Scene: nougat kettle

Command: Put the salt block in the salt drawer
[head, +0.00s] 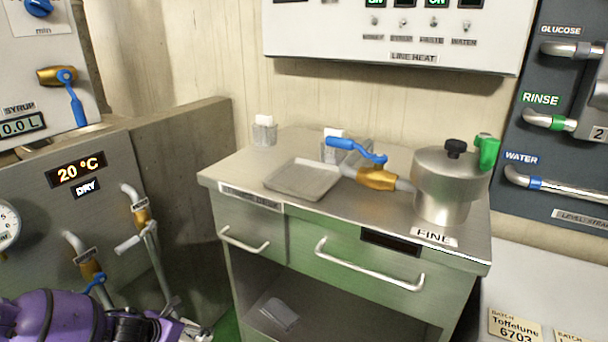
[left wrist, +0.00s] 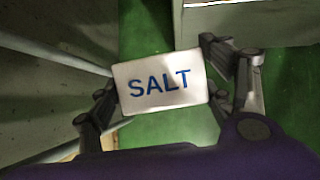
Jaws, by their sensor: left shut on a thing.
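The salt block (left wrist: 160,82) is a white block with "SALT" in blue letters. In the left wrist view it sits between the fingers of my left gripper (left wrist: 165,85), which is shut on it. In the head view my purple left arm (head: 75,318) is at the bottom left, left of the steel cabinet and below its top. The cabinet has a narrow left drawer (head: 248,236) and a wider right drawer (head: 372,268), each with a bar handle; both look shut. The label over the left drawer is too blurred to read. My right gripper is out of view.
On the cabinet top (head: 232,172) stand a shallow tray (head: 303,179), small holders with white blocks, and a steel pot (head: 441,188) with a blue-handled valve. An open shelf (head: 330,318) lies below the drawers. Pipes and valves (head: 140,215) project from the left unit near my arm.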

